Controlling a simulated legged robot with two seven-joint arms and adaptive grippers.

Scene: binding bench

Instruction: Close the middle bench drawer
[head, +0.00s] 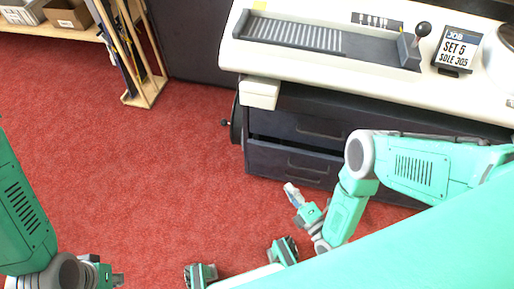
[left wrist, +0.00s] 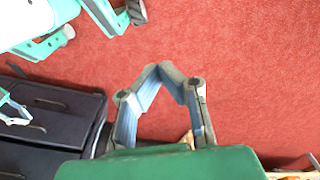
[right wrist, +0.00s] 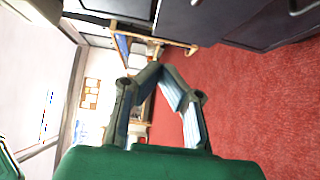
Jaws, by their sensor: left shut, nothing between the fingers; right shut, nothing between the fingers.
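The dark drawer cabinet stands under the bench at right in the head view. An upper drawer front with a handle (head: 320,130) and a lower front with a handle (head: 308,168) show. The lower drawer's top edge (head: 275,145) shows with a dark gap behind it, so it seems pulled out a little. I cannot tell surely which is the middle drawer. My right gripper (head: 291,189) is shut and empty, in front of the lower front, apparently apart from it. My left gripper (head: 119,280) is shut and empty at lower left, far from the drawers. Dark drawer fronts show in the right wrist view (right wrist: 203,22).
The white bench top (head: 300,62) carries a grey ribbed tray, a black-knobbed lever (head: 422,30) and a "SET 5" sign (head: 458,50). A white block (head: 260,92) juts out at the bench's left corner. A wooden rack (head: 147,92) stands further back. Red carpet left of the cabinet is clear.

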